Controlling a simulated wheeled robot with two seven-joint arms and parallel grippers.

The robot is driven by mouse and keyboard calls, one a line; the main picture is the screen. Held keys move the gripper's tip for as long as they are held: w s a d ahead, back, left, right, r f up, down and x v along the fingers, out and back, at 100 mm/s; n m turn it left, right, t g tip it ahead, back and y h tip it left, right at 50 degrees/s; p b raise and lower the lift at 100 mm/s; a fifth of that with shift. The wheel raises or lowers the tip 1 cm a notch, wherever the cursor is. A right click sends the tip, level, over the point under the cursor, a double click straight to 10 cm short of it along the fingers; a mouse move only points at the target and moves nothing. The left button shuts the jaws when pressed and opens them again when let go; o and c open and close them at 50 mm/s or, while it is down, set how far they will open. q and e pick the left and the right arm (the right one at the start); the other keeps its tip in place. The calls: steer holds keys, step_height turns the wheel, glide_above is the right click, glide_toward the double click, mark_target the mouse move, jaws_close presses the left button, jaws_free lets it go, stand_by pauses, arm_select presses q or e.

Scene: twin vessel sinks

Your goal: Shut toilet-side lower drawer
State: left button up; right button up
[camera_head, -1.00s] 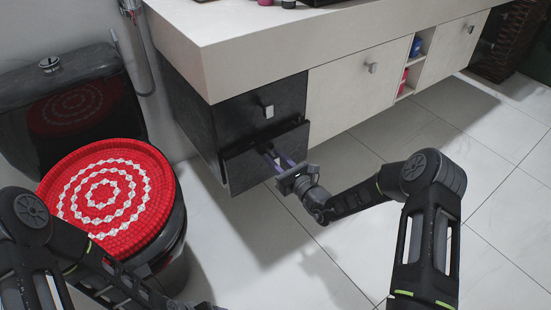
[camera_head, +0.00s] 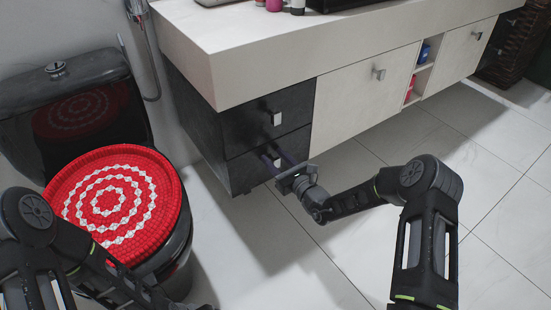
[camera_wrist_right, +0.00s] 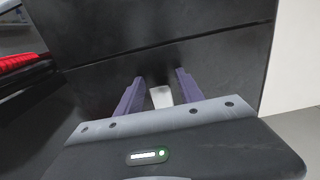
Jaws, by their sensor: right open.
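The toilet-side lower drawer (camera_head: 242,172) is the dark lower front at the left end of the vanity, beside the toilet. Its front now sits flush, or nearly so, under the dark upper drawer (camera_head: 246,123). My right gripper (camera_head: 270,157) is at the lower drawer front, fingers apart. In the right wrist view the two purple fingers (camera_wrist_right: 157,92) point at the dark front, one on each side of the pale handle (camera_wrist_right: 161,97). Whether the fingertips touch the front I cannot tell. My left arm shows at the lower left in the head view; its gripper is not in view.
The toilet with a red and white lid (camera_head: 118,203) stands left of the vanity. Pale cabinet doors (camera_head: 362,95) and an open shelf niche lie to the right. The tiled floor (camera_head: 300,255) in front is clear.

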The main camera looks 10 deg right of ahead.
stand_by(0.3)
steer(key=shift+s+d+p, duration=0.15)
steer(key=shift+s+p, duration=0.2)
steer(key=shift+s, duration=0.15)
steer(key=p+v, duration=0.2)
steer(key=v, duration=0.4)
steer(key=shift+s+p, duration=0.3)
steer(key=shift+s, duration=0.1)
